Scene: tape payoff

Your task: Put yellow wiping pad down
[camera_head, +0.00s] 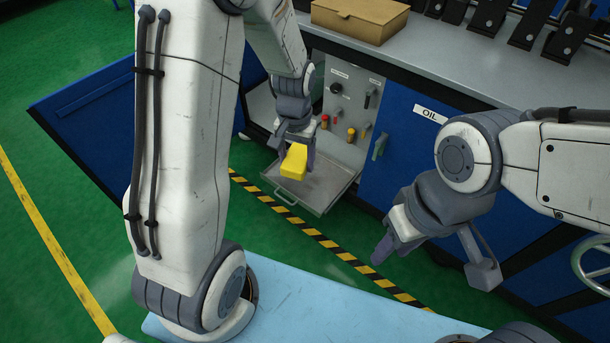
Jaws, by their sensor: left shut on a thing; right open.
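The yellow wiping pad (294,161) is held in my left gripper (296,155), which is shut on it. The gripper points down, with the pad at its fingertips. In the picture the pad overlaps the back of a grey metal tray (316,190) that sticks out low from the cabinet. I cannot tell whether the pad touches the tray. My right gripper (432,261) is open and empty, in front of the blue cabinet at the right.
A control panel (352,105) with knobs is behind the tray. A blue door (90,120) stands open at the left. A blue cabinet door labelled OIL (400,150) is to the right. A cardboard box (360,18) sits on the counter (430,65). Striped floor tape (315,235) runs in front.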

